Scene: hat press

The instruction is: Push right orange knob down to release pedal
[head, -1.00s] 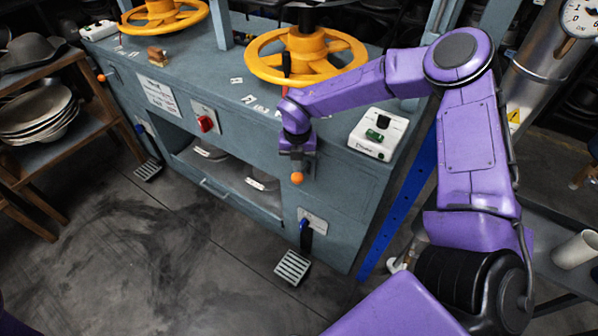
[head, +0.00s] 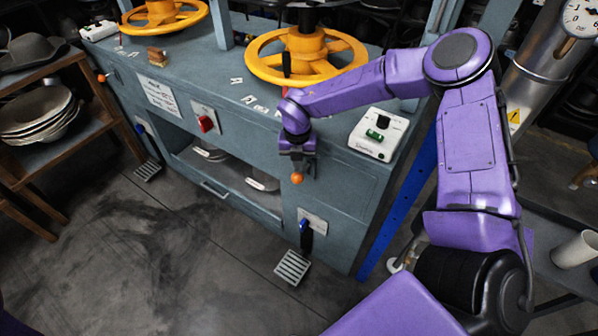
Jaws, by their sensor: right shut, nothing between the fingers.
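The right orange knob (head: 297,179) is a small ball on the front of the grey-blue press cabinet (head: 345,195). My right gripper (head: 297,168) points down directly above the knob, shut and empty; its tips look at or very near the knob's top, and I cannot tell whether they touch. The right pedal (head: 292,267) is a ridged metal plate low by the floor, below a blue lever (head: 305,236) on a white plate. The left orange knob (head: 102,78) is at the cabinet's far left. My left gripper is out of view.
Yellow handwheels (head: 306,57) stand on the press top. A white control box (head: 379,134) sits at its right edge. A left pedal (head: 148,170) is near a wooden shelf (head: 70,130) with plates. The floor (head: 180,260) in front is clear.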

